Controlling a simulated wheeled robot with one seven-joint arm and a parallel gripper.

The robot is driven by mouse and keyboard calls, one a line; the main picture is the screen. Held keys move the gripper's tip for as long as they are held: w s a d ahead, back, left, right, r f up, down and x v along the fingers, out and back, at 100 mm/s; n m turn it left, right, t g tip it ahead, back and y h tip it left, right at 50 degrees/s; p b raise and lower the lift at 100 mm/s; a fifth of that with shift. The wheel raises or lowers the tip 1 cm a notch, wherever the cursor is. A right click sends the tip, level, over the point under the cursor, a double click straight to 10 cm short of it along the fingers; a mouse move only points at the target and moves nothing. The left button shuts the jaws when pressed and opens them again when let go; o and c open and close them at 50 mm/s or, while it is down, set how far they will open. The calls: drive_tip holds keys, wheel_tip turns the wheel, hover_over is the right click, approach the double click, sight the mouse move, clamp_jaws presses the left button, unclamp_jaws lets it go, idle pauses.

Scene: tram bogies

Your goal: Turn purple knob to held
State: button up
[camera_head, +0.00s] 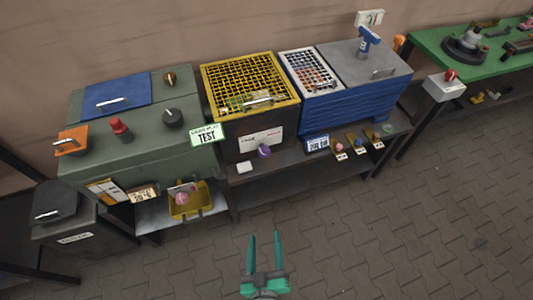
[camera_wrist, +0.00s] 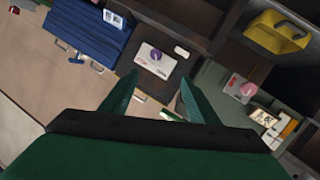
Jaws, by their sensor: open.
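The purple knob (camera_head: 264,151) sits on the front face of the dark box with the yellow grid top (camera_head: 250,85). My gripper (camera_head: 264,240) is open and empty, low in front of the bench and well apart from the knob. Its two teal fingers also show in the wrist view (camera_wrist: 157,97). Any position marks around the knob are too small to read.
A green-grey cabinet (camera_head: 85,170) with a red knob (camera_head: 121,130) stands at left. A yellow bin (camera_head: 190,207) sits below it. A blue box (camera_head: 345,112) stands right. A green table (camera_head: 445,42) is far right. The paved floor (camera_head: 370,230) in front is clear.

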drive_tip(key=w+f+n, duration=0.3)
drive_tip(key=w+n, duration=0.1)
drive_tip(key=w, duration=1)
drive_tip(key=n, duration=0.3)
approach(265, 155)
drive_tip(key=x, duration=1)
drive_tip(key=shift+w+r, duration=0.1)
drive_tip(key=shift+w, duration=0.25)
drive_tip(key=shift+c, duration=0.6)
drive_tip(key=c, duration=0.9)
